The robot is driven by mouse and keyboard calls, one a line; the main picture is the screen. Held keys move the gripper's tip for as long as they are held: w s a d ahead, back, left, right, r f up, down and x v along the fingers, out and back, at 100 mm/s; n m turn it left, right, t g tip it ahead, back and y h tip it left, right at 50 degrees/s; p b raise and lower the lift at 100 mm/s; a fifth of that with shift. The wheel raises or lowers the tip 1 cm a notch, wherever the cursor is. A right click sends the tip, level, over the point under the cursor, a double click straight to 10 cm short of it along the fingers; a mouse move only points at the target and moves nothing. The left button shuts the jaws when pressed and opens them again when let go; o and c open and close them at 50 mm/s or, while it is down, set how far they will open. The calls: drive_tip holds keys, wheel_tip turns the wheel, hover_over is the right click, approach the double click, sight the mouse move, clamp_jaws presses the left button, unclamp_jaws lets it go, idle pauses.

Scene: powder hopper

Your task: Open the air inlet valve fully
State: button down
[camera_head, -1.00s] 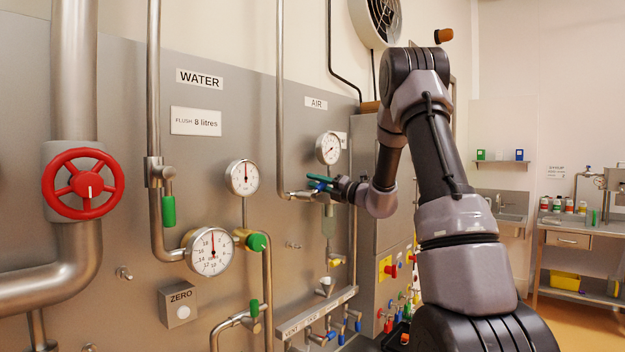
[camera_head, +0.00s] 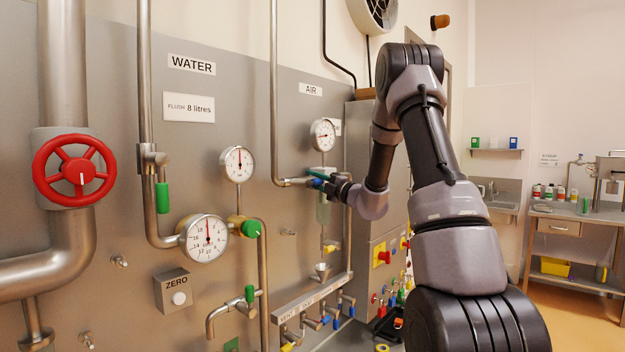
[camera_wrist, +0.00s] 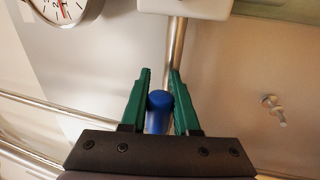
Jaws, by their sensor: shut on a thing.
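The air inlet valve's blue handle (camera_wrist: 158,110) is between the two green fingers of my gripper (camera_wrist: 160,88) in the wrist view. My gripper is shut on it. In the head view my gripper (camera_head: 316,177) is at the pipe below the AIR label (camera_head: 311,90), under a small round gauge (camera_head: 322,134). The fingers and wrist hide most of the valve there, so its exact angle cannot be told.
The panel carries a red handwheel (camera_head: 75,171), a green water handle (camera_head: 162,197), gauges and a ZERO box (camera_head: 172,291). A row of small coloured valves (camera_head: 318,318) sits below my gripper. A grey cabinet (camera_head: 365,160) stands just right of the air pipe.

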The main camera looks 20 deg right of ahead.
drive_tip(key=shift+f, duration=0.1)
drive_tip(key=c, duration=0.7)
unclamp_jaws()
drive_tip(key=shift+o, duration=0.2)
drive_tip(key=v, duration=1.1)
drive_tip(key=shift+a, duration=0.1)
